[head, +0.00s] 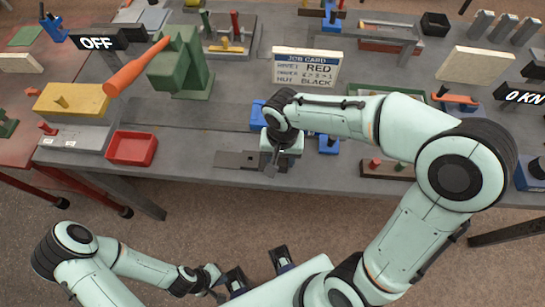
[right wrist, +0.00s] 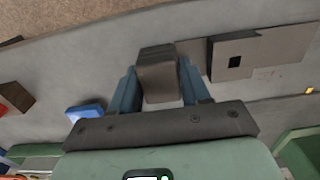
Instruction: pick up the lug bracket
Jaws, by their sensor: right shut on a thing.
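The lug bracket (right wrist: 157,78) is a dark grey-brown angular piece between the blue fingers of my right gripper (right wrist: 160,92) in the right wrist view. That gripper is shut on it, with a finger on each side. In the head view my right gripper (head: 272,163) is low over the front edge of the bench, and the bracket is mostly hidden by it. I cannot tell whether the bracket touches the bench. My left gripper (head: 258,269) is in front of the bench near my body, its dark blue fingers apart and empty.
A red tray (head: 131,148) is further left. Blue pieces (head: 328,145) and a wooden block (head: 386,169) are to the right. A job card (head: 307,68) stands behind.

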